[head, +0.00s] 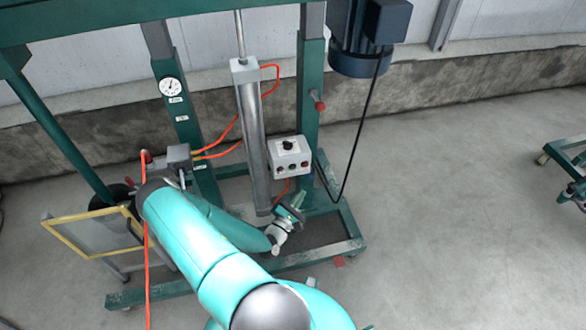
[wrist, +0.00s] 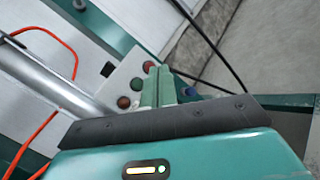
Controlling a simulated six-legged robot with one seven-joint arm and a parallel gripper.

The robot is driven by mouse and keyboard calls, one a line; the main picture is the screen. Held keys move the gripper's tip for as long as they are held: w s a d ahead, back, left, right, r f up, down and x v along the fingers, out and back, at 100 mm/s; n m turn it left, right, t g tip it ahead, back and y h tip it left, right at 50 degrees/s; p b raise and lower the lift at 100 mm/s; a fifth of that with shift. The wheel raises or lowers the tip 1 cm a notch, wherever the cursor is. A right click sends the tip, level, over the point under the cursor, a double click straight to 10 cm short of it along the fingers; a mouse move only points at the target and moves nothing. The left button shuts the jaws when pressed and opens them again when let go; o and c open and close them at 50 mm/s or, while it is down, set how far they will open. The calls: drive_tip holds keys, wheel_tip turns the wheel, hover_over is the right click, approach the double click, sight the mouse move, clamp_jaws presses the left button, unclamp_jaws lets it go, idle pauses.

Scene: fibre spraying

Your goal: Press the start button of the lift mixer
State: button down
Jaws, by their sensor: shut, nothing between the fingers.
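The lift mixer's grey control box (head: 290,157) is fixed to a green upright of the frame (head: 308,110). It has a black knob (head: 288,145) above a row of small round buttons. In the wrist view the box shows a red button (wrist: 148,66), a dark green button (wrist: 136,84) and a brownish red button (wrist: 123,102). I cannot read any labels. My gripper (head: 299,198) is shut and empty, below the box in the head view.
A grey cylinder (head: 252,125) stands left of the box, with orange hoses (head: 228,132) around it. A black cable (head: 358,140) hangs from the blue motor (head: 368,45) to the right. A yellow-framed panel (head: 88,235) stands at left.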

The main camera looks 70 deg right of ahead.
drive_tip(key=w+d, duration=0.4)
drive_tip(key=d, duration=0.3)
drive_tip(key=shift+w+d, duration=0.25)
drive_tip(key=shift+d, duration=0.05)
idle(0.3)
idle(1.9)
drive_tip(key=shift+w+d, duration=0.2)
drive_tip(key=shift+d, duration=0.15)
drive_tip(key=shift+w+d, duration=0.25)
drive_tip(key=shift+d, duration=0.1)
idle(0.8)
drive_tip(key=shift+s+a, duration=0.4)
drive_tip(key=shift+a, duration=0.3)
drive_tip(key=shift+a, duration=0.1)
drive_tip(key=shift+s+a, duration=0.45)
drive_tip(key=shift+a, duration=0.25)
drive_tip(key=shift+s+a, duration=0.4)
drive_tip(key=shift+a, duration=0.25)
drive_tip(key=shift+s+a, duration=0.45)
drive_tip(key=shift+a, duration=0.25)
